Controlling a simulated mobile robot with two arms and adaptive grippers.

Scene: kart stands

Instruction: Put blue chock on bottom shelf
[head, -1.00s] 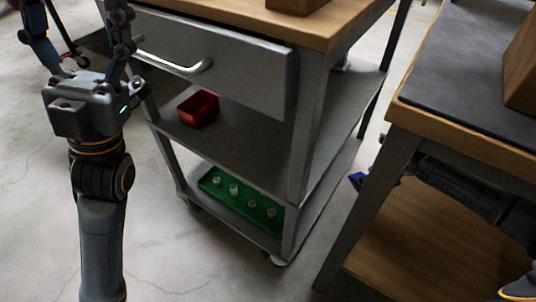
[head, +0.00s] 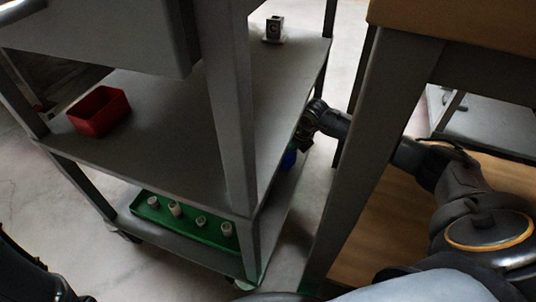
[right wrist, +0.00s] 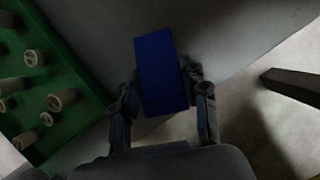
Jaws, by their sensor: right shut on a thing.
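The blue chock (right wrist: 163,75) is a plain blue block between the fingers of my right gripper (right wrist: 162,92) in the right wrist view. The gripper is shut on it. In the head view, the right gripper (head: 299,146) is beside the cart's right side, below the middle shelf, and only a small blue part of the chock (head: 289,159) shows. The grey bottom shelf (head: 278,200) lies below; in the wrist view, the chock overlaps the shelf's edge (right wrist: 225,70). Whether it touches the shelf cannot be told. My left gripper is out of view.
A green tray (head: 188,225) with several small pegs stands on the bottom shelf; it also shows in the wrist view (right wrist: 75,125). A red bin (head: 99,111) and a small metal part (head: 273,30) sit on the middle shelf. A table leg (head: 372,140) stands close beside my right arm.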

